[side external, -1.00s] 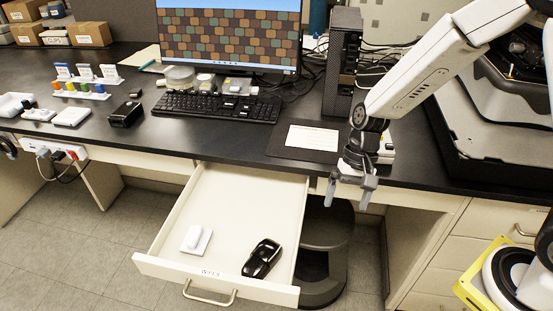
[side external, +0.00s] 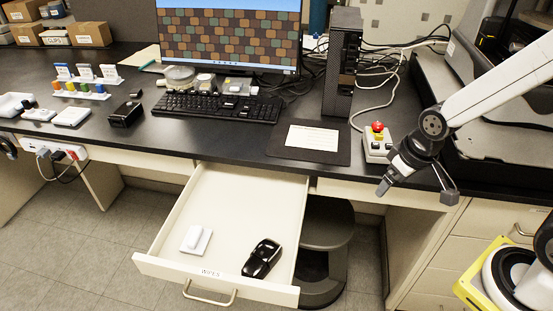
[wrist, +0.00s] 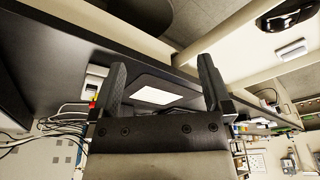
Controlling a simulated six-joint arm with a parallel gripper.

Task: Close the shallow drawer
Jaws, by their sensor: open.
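The shallow drawer (side external: 232,224) is pulled out from under the black bench top. Its front panel (side external: 262,291) carries a label and a metal handle (side external: 209,296). A white box-like item (side external: 196,239) and a glossy black object (side external: 262,258) lie inside it. My gripper (side external: 415,192) is open and empty, right of the drawer by the bench's front edge, apart from the drawer. In the wrist view my gripper (wrist: 166,85) has its fingers spread, and part of the drawer (wrist: 255,45) shows at the upper right. The handle is not clearly seen there.
A control box with a red button (side external: 377,139) stands on the bench beside my gripper. A dark mat with a white sheet (side external: 313,138), a keyboard (side external: 217,106) and a computer tower (side external: 342,65) are behind the drawer. A dark rounded bin (side external: 326,240) stands on the floor right of the drawer.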

